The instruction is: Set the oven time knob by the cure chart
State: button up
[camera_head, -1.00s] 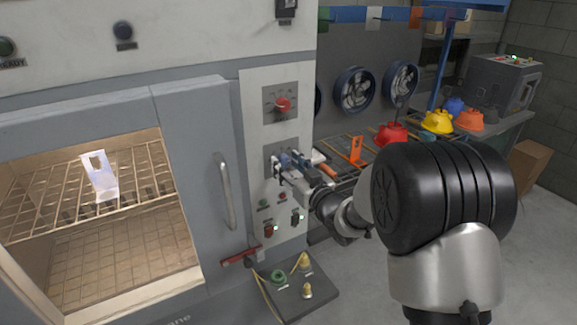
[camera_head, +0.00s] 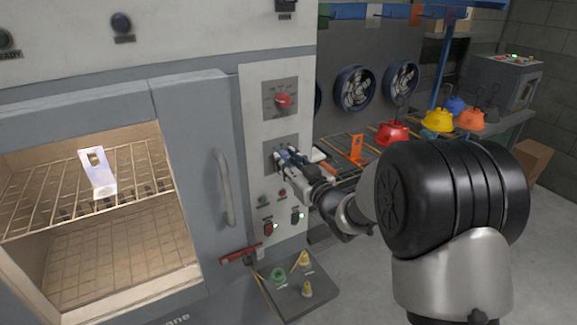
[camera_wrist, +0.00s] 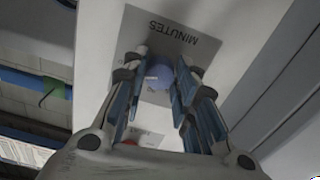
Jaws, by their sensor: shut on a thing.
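My gripper (camera_head: 282,158) is at the lower dial plate (camera_head: 273,147) on the oven's control panel. In the wrist view the fingers of my gripper (camera_wrist: 160,80) are shut on a round blue time knob (camera_wrist: 158,74). The knob sits on a grey plate marked MINUTES (camera_wrist: 184,37). The knob's pointer and the scale marks are hidden or too small to tell. In the head view the fingers cover the knob. A red knob (camera_head: 283,101) sits on the upper dial plate. I cannot make out a cure chart.
The oven door handle (camera_head: 225,188) is left of the panel. Small buttons and switches (camera_head: 269,228) lie below the dial. A white bracket (camera_head: 98,174) sits on the oven rack.

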jog(key=shift+n+b, duration=0.85)
jog(key=shift+n, duration=2.45)
jog(key=o, duration=1)
jog(key=shift+o, duration=0.2)
jog(key=shift+d, duration=0.1)
jog(key=v, duration=1.2)
